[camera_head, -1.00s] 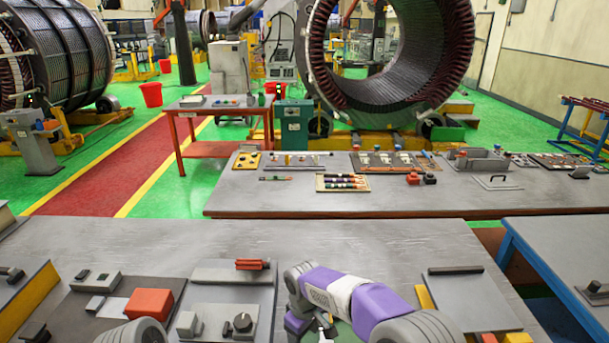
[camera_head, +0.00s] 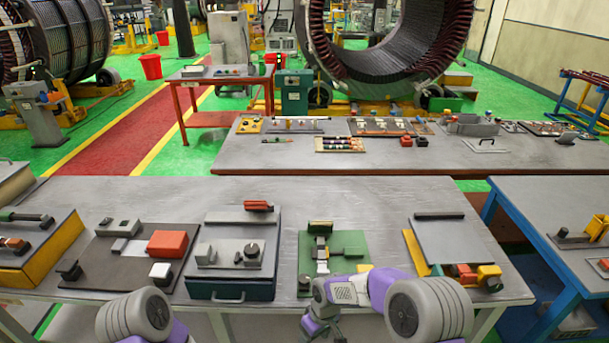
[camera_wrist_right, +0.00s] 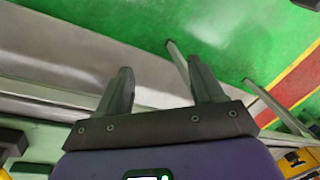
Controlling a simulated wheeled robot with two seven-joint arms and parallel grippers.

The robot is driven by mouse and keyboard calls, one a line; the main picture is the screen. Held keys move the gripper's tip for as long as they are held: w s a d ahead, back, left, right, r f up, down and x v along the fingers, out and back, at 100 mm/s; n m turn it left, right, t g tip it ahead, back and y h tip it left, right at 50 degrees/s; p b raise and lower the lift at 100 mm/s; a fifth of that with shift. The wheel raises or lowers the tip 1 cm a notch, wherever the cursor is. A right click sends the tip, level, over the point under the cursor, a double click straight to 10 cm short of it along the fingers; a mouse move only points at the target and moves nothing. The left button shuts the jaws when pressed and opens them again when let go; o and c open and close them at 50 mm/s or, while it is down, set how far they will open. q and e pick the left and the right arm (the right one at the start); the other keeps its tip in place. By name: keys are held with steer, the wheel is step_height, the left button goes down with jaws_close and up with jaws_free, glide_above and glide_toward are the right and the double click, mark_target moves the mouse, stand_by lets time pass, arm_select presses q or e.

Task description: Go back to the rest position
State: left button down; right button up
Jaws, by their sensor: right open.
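My right arm's purple and grey links reach in at the bottom centre of the head view, and its wrist hangs down over the front edge of the near table (camera_head: 370,215). The fingers are too small to make out there. In the right wrist view, my right gripper (camera_wrist_right: 160,72) is open, with two dark fingers spread apart and nothing between them. Floor and pale table structure show beyond the fingers. My left arm shows only a grey rounded joint and purple link at the bottom left of the head view. My left gripper is out of view.
The near table carries an orange box (camera_head: 167,244), a grey-topped case (camera_head: 230,288), a green fixture (camera_head: 348,243) and a grey panel (camera_head: 450,242). A blue-legged table (camera_head: 545,205) stands at right. A second workbench (camera_head: 230,155) and large stator ring lie beyond.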

steer(key=s+d+f+m+y, duration=0.1)
steer(key=s+d+f+m, duration=0.1)
steer(key=s, duration=0.4)
steer(key=s+d+f+m, duration=0.2)
steer(key=s+f+m, duration=0.2)
steer(key=s+f, duration=0.3)
steer(key=s+d+f+m+t+y, duration=0.1)
steer(key=s+d+f+m, duration=0.2)
steer(key=s, duration=0.4)
steer(key=shift+f+m+y+b, duration=0.35)
steer(key=shift+f+m, duration=0.25)
steer(key=shift+f, duration=0.3)
